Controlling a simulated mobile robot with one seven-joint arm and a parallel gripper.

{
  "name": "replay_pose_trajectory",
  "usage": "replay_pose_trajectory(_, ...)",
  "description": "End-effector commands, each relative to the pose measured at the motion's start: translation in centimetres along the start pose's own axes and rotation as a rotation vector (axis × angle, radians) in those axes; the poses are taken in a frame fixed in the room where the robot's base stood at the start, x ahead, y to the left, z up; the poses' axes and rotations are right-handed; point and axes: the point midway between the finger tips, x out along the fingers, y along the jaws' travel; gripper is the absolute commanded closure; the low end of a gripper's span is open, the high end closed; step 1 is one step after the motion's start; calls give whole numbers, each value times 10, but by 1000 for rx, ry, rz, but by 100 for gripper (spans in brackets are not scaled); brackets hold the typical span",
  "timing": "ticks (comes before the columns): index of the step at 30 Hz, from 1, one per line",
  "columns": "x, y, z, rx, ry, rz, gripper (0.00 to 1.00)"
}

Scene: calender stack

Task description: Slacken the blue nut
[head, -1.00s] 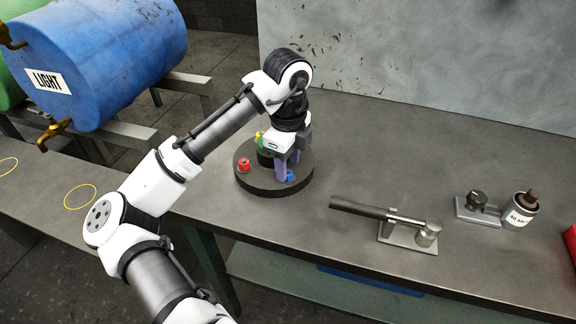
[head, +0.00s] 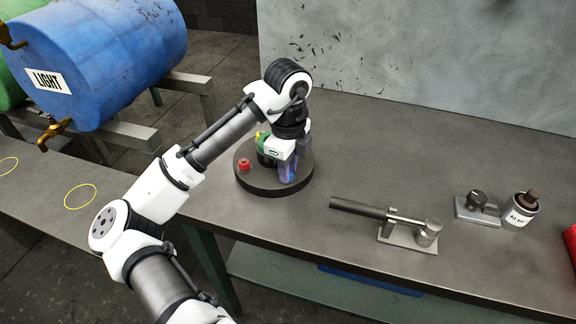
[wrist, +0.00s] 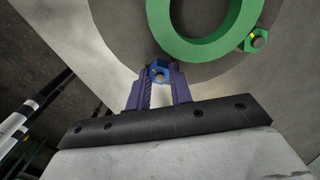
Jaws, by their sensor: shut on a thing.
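The blue nut (wrist: 158,72) sits on a stud near the edge of the dark round disc (head: 258,187). In the wrist view it is between the two purple fingertips of my gripper (wrist: 160,83), which is shut on it. In the head view my gripper (head: 288,174) points down at the disc's right front, and its fingers mostly hide the blue nut. A red nut (head: 244,164) is at the disc's left. A green nut (wrist: 254,40) and a large green ring (wrist: 193,50) show in the wrist view. The yellow part behind is mostly hidden.
On the bench to the right are a bar tool on a metal plate (head: 388,220), a small metal fixture (head: 474,205) and a labelled bottle (head: 521,211). A red object (head: 570,250) is at the right edge.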

Motion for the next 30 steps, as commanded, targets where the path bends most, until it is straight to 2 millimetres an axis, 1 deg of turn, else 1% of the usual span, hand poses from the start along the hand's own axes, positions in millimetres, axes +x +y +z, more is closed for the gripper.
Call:
replay_pose_trajectory(5,-2,0,0,-41,1,0,100)
replay_pose_trajectory(11,-4,0,0,-156,2,0,100)
replay_pose_trajectory(30,-5,0,0,-751,2,1,100)
